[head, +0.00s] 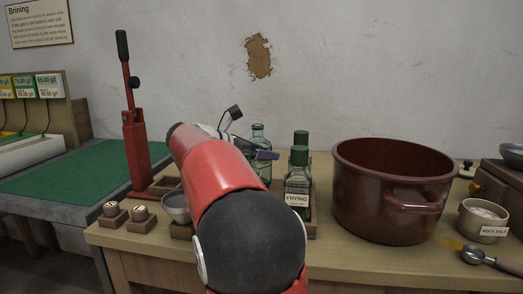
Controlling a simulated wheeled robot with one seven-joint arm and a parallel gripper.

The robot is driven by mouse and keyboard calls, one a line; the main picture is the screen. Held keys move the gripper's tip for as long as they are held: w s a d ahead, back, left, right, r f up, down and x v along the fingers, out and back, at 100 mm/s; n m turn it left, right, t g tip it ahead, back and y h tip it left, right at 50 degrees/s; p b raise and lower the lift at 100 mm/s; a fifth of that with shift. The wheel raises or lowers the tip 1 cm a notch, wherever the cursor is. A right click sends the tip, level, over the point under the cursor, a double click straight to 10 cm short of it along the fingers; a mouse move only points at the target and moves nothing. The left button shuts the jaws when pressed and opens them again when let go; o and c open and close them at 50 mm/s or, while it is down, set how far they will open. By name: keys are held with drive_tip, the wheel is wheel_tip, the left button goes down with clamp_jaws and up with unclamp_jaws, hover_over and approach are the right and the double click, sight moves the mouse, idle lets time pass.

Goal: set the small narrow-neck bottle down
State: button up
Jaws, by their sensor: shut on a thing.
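A small narrow-neck bottle (259,135) of clear greenish glass stands upright behind my red arm, near the middle of the table. My gripper (262,153) is shut on it at about body height, and one dark fingertip shows in front of the glass. The arm hides most of the gripper and the lower left of the bottle. The bottle's base is hidden, so I cannot tell whether it touches the table (340,262) or hangs above it.
Two green-capped bottles (298,183), the front one labelled "FRYING", stand close to the right. Beyond them is a big brown pot (372,195). A red lever device (136,150) and a metal bowl (174,207) are left. A rock salt pot (480,222) is far right.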

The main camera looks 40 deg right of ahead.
drive_tip(key=o, duration=1.3)
drive_tip(key=shift+r, duration=0.1)
drive_tip(key=shift+r, duration=0.25)
drive_tip(key=v, duration=0.8)
drive_tip(key=p+v, duration=0.1)
drive_tip(key=v, duration=0.3)
drive_tip(key=shift+r, duration=0.3)
drive_tip(key=shift+a, duration=0.1)
